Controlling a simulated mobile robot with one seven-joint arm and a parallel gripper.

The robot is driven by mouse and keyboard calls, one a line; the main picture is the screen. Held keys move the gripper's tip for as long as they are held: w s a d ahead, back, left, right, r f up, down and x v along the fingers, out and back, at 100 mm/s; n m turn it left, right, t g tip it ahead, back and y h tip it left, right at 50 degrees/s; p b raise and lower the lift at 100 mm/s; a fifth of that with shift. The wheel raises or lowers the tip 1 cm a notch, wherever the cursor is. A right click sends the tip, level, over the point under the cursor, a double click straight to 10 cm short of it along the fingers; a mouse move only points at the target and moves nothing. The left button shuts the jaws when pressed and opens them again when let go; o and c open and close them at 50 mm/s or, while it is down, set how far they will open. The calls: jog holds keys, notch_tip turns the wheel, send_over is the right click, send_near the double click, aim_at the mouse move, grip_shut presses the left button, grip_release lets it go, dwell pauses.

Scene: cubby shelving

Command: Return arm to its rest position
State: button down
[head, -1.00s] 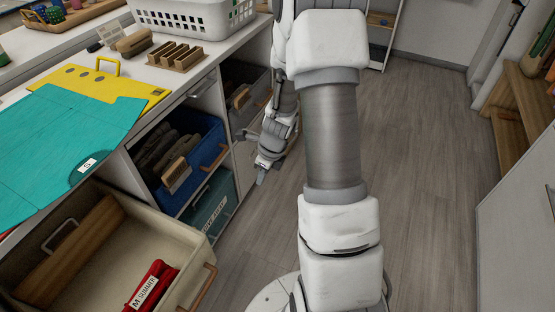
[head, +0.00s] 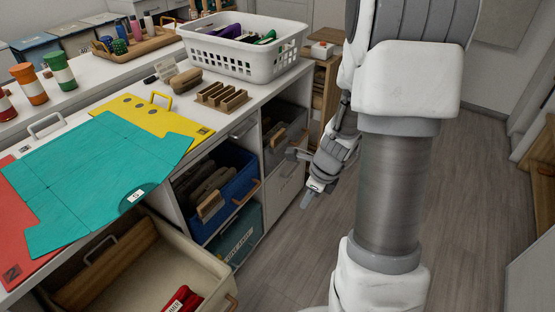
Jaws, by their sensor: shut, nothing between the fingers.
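My arm stands upright at the right of the head view, in front of the grey wood-look floor. My gripper (head: 308,198) hangs low beside the front of the cubby unit, pointing down and to the left. Its fingers are shut with nothing held. It appears close to the white lower cubby front (head: 284,190), but I cannot tell the exact gap. Part of the forearm is hidden behind my upper arm links.
An open cream drawer (head: 215,262) with a red item (head: 181,299) juts out at lower left. A blue bin (head: 243,178) sits in a cubby. On the counter are a white basket (head: 247,65), teal board (head: 85,180) and yellow board (head: 135,112). Floor (head: 468,190) at right is clear.

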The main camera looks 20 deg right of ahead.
jog(key=a+r+n, duration=0.5)
jog(key=r+n, duration=0.2)
jog(key=r, duration=0.2)
jog(key=s+a+r+n+t+h, duration=0.15)
jog(key=s+a+r+n, duration=0.25)
jog(key=s+r+n, duration=0.5)
jog(key=s+a+r+n+t, duration=0.25)
jog(key=s+r+n, duration=0.4)
jog(key=n, duration=0.55)
notch_tip(320, 180, up, 18)
jog(key=w+p, duration=0.1)
jog(key=p, duration=1.7)
jog(key=shift+a+g, duration=0.4)
jog(key=shift+a, duration=0.05)
